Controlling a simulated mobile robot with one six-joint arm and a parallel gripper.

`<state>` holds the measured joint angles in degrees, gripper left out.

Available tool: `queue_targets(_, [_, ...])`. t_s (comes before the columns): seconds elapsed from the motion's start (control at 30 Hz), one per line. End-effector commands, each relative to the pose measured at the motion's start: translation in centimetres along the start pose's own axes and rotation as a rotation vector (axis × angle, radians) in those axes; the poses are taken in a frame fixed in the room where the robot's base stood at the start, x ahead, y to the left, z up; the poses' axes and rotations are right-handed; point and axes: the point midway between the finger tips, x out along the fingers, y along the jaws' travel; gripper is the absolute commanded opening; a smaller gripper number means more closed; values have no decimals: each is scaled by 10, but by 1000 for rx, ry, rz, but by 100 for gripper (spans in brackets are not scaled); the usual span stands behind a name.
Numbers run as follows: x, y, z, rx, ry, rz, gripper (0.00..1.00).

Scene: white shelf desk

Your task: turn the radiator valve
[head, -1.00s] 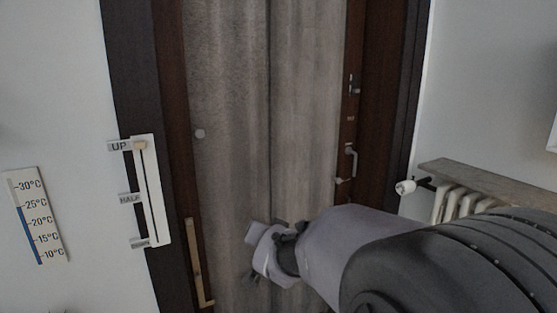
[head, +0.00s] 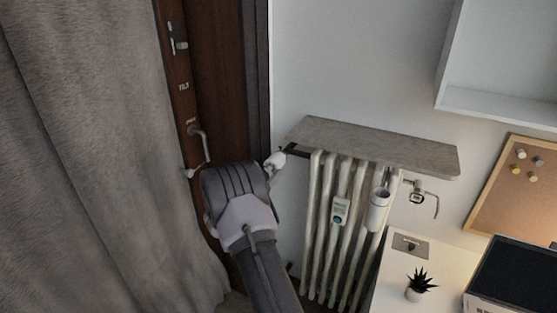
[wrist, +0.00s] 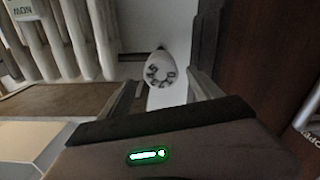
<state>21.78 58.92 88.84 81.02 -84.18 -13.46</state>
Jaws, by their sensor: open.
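The radiator valve is a white rounded knob (head: 276,160) at the upper left of the radiator, beside the door frame. In the wrist view the knob (wrist: 160,72) shows its end face with dark markings, too small to read. My gripper (wrist: 161,84) is open, with one finger on each side of the knob in that view. I cannot tell whether the knob is between the fingertips or just beyond them. Nothing is held.
The white radiator (head: 335,215) stands right of the valve under a stone shelf (head: 375,143). A dark door frame (head: 258,90) and a door handle (head: 200,142) are close on the left. A white desk (head: 395,285) with a plant (head: 418,284) stands at the lower right.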

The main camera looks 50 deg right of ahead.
Motion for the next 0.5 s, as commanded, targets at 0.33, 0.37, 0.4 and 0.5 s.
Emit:
queue_targets(0.33, [79,0,2,2,-1,0,73])
queue_targets(0.37, [83,0,2,2,0,0,73])
queue_targets(0.4, [88,0,1,2,0,0,73])
queue_targets(0.5, [96,0,1,1,0,-1,73])
